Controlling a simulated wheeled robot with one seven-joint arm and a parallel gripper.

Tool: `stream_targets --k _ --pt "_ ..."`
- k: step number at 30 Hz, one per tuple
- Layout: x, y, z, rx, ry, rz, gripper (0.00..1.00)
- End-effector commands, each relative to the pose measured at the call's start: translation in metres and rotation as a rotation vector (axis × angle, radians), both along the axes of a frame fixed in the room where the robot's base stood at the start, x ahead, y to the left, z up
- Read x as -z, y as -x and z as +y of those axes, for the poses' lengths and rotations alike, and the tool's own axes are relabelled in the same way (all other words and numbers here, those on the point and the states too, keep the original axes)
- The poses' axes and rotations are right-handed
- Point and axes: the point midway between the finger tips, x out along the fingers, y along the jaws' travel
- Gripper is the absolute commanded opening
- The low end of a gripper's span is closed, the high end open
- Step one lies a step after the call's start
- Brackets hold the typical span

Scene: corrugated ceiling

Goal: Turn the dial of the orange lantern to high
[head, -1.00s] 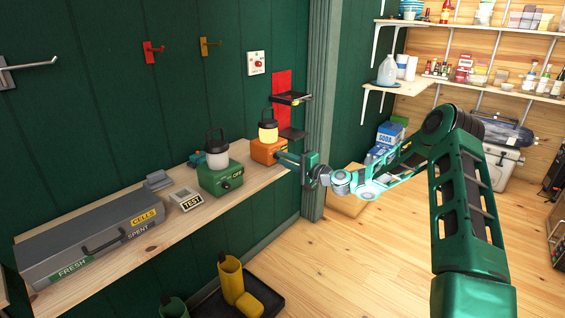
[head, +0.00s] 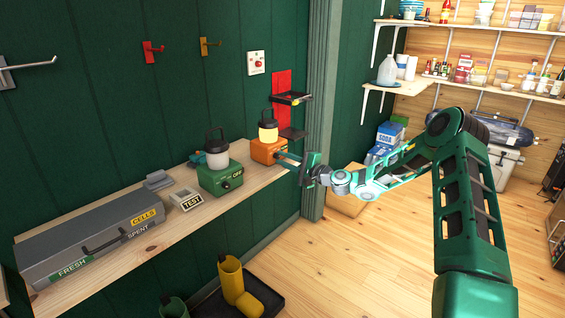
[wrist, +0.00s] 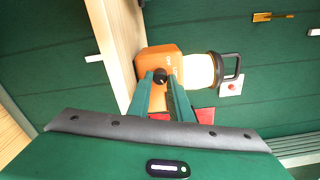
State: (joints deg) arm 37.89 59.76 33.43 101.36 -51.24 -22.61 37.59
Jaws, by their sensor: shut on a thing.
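The orange lantern (head: 268,150) stands upright at the right end of the wooden shelf, with a pale globe and a dark handle. It also shows, turned sideways, in the wrist view (wrist: 170,57). Its black dial (wrist: 160,75) sits on the orange front face. My gripper (wrist: 162,82) has its two green fingers on either side of the dial, shut on it. In the head view my gripper (head: 281,156) reaches the lantern's front from the right. Small markings show on the orange face, but I cannot read the dial's setting.
A green lantern (head: 219,177) marked OFF stands left of the orange one. A TEST box (head: 187,200) and a grey case (head: 90,240) lie further left on the shelf (head: 165,235). A black bracket (head: 291,98) juts out above right. The floor in front is mostly clear.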

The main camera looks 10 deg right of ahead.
Motion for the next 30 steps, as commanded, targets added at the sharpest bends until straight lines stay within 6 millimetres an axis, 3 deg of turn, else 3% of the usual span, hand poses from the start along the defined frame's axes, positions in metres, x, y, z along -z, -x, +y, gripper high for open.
stream_targets --k 3,4,6,19,30 --pt "0.006 0.0 -0.003 0.004 0.006 0.009 0.0" --pt "0.006 0.0 -0.003 0.004 0.006 0.009 0.21" --pt "0.006 0.0 -0.003 0.003 0.006 0.008 0.38" --pt "0.003 0.007 -0.006 0.002 0.003 0.004 0.38" --pt "0.004 0.06 -0.044 0.003 0.002 0.007 0.38"
